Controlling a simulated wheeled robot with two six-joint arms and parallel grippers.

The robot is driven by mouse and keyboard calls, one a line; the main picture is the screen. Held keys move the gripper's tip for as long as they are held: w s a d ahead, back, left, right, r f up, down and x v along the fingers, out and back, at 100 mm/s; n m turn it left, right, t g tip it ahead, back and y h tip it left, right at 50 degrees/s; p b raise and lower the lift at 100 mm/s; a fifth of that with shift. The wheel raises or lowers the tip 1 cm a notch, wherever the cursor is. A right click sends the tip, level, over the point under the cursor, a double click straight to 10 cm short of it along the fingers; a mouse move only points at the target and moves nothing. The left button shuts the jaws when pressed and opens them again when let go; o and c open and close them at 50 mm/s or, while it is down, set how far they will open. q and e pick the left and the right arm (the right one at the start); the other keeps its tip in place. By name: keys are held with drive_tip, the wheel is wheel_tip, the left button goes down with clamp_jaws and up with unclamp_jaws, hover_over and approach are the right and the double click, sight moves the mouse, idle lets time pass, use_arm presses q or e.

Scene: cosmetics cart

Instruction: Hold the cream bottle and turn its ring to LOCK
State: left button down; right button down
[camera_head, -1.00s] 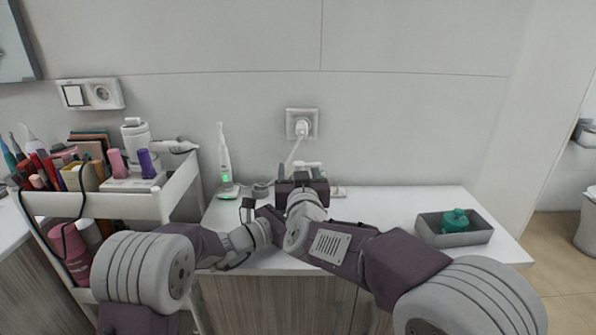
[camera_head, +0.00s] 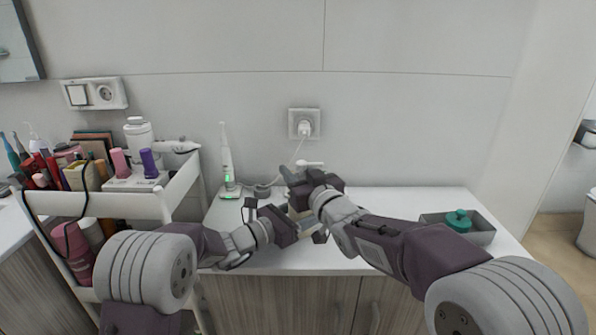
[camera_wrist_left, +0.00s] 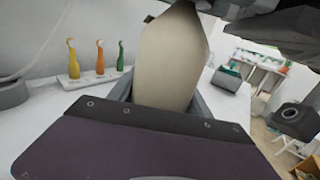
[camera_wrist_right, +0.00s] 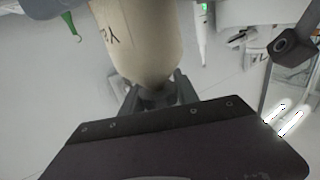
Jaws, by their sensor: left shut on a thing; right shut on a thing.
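The cream bottle (camera_head: 299,213) is between my two grippers above the counter, mostly hidden by them in the head view. My left gripper (camera_head: 291,225) is shut on it from the left. The bottle's pale body (camera_wrist_left: 172,62) stands up between the fingers in the left wrist view. My right gripper (camera_head: 312,192) is shut on the bottle from above and right. In the right wrist view the bottle (camera_wrist_right: 148,45) shows dark lettering, and its end sits between the fingers, by a dark grey part. I cannot clearly make out the ring or its mark.
An electric toothbrush (camera_head: 226,165) stands on its charger behind left. A grey tray (camera_head: 481,235) with a teal bottle (camera_head: 458,220) is at the right. A crowded white cart (camera_head: 150,206) stands left. A plug (camera_head: 304,128) and cable are on the wall. The counter's front is clear.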

drive_tip(key=n+g+y, duration=0.2)
drive_tip(key=y, duration=0.1)
drive_tip(key=n+g+y, duration=0.1)
drive_tip(key=shift+s+a+r+n+y, duration=0.2)
drive_tip(key=shift+a+n+y, duration=0.1)
drive_tip(key=shift+y, duration=0.1)
drive_tip(key=shift+s+a+n+g+y, duration=0.2)
drive_tip(key=shift+n+g+y, duration=0.5)
drive_tip(key=shift+g, duration=0.2)
drive_tip(key=shift+s+a, duration=0.1)
drive_tip(key=c, duration=0.9)
unclamp_jaws()
drive_tip(key=shift+f, duration=0.1)
drive_tip(key=shift+f, duration=0.1)
